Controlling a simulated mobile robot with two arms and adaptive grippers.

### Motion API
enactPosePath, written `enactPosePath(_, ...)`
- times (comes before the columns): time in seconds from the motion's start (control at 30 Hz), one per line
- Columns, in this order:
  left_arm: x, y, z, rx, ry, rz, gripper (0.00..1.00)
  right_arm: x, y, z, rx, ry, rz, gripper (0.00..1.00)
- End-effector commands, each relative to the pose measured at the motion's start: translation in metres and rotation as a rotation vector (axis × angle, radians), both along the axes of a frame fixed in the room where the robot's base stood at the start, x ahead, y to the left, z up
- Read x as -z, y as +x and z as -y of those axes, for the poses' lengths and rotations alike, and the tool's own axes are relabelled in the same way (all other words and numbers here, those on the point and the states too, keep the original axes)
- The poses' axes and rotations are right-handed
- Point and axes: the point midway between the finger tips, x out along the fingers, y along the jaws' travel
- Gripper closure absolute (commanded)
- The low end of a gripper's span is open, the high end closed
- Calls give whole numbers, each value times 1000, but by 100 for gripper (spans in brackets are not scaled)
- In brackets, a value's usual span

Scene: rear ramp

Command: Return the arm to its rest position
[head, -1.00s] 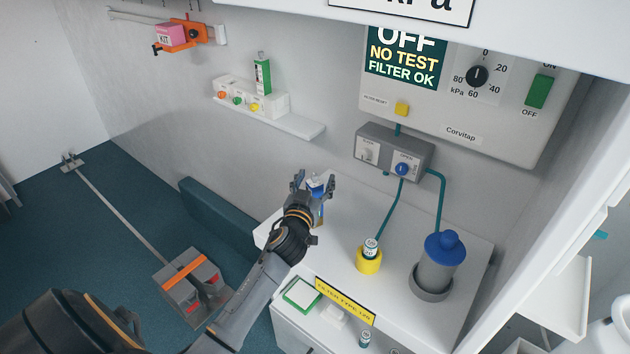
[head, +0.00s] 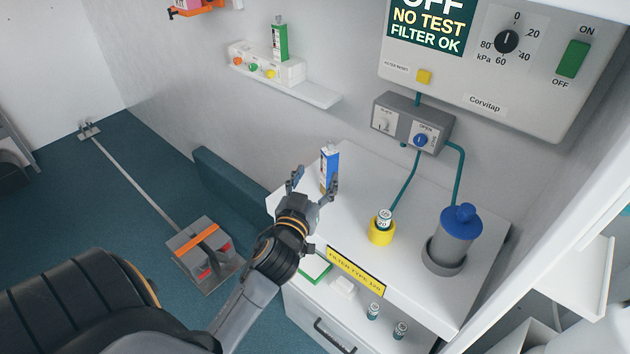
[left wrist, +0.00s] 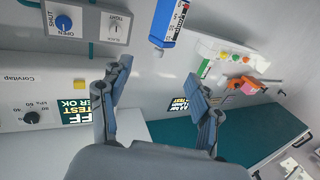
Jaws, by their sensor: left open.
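My left gripper (head: 314,181) is open and empty over the left part of the white counter (head: 345,222). In the head view a blue and white carton (head: 330,163) stands upright on the counter just beyond the fingers, overlapping the right finger in the picture. The left wrist view shows the open gripper (left wrist: 157,78) with the carton (left wrist: 169,22) ahead of the fingers and apart from them. The carton's lower part is hidden behind the finger in the head view. My right gripper is in neither view.
A yellow holder (head: 379,235) with a small vial and a blue-capped canister (head: 455,235) stand at the counter's right. A valve box (head: 412,125) and wall shelf (head: 315,93) are behind. A grey block (head: 207,262) with a strap lies on the floor at left.

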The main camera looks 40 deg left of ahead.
Motion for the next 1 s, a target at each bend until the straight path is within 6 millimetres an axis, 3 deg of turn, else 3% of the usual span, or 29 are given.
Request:
enactPosePath(0.63,4,-4,1,-6,-3,-22,37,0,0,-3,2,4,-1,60)
enactPosePath(0.77,29,-22,6,-31,-28,-156,37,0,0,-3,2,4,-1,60)
enactPosePath(0.87,65,-51,19,-34,-55,-355,37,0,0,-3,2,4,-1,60)
enactPosePath(1.0,111,-103,51,31,-79,-659,37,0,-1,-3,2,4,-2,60)
